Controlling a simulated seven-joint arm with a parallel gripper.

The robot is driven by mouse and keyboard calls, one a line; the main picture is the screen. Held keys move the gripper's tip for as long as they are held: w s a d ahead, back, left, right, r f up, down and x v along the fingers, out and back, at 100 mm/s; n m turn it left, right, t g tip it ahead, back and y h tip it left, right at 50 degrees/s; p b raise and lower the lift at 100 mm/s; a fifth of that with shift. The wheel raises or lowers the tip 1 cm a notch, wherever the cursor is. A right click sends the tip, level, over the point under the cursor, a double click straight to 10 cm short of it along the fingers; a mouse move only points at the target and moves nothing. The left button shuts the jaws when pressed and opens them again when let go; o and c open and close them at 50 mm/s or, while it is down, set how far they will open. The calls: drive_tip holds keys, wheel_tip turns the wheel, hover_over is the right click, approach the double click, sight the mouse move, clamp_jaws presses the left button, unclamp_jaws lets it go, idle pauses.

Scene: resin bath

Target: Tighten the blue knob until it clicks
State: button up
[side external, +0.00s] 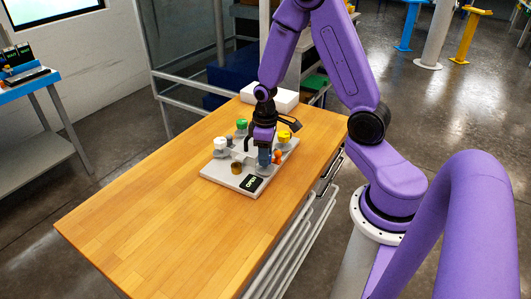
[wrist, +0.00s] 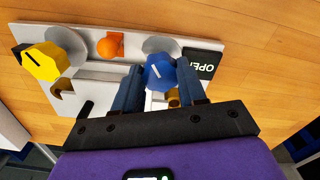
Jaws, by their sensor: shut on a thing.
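The blue knob (wrist: 160,72) is faceted, with a white line on its top. In the wrist view it sits between the two fingers of my gripper (wrist: 164,88), which are shut on it. In the side view my gripper (side external: 264,155) points down over the grey board (side external: 219,178); the knob is mostly hidden there by the fingers. A dark display (side external: 251,183) on the board near the knob reads OPEN; it also shows in the wrist view (wrist: 200,64).
Near the knob are an orange knob (wrist: 110,45) and a yellow knob (wrist: 42,62). A green knob (side external: 241,124), a white knob (side external: 220,143) and a brass-coloured part (side external: 237,168) are also on the board. A white box (side external: 272,97) stands behind. The wooden table (side external: 150,220) is clear in front.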

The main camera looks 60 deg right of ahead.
drive_tip(key=shift+m, duration=0.3)
drive_tip(key=m, duration=1.1)
drive_tip(key=shift+a, duration=0.1)
drive_tip(key=shift+m, duration=0.3)
idle(0.4)
drive_tip(key=o, duration=1.1)
drive_tip(key=shift+r, duration=0.15)
wheel_tip(320, 180, up, 17)
drive_tip(key=shift+r, duration=0.1)
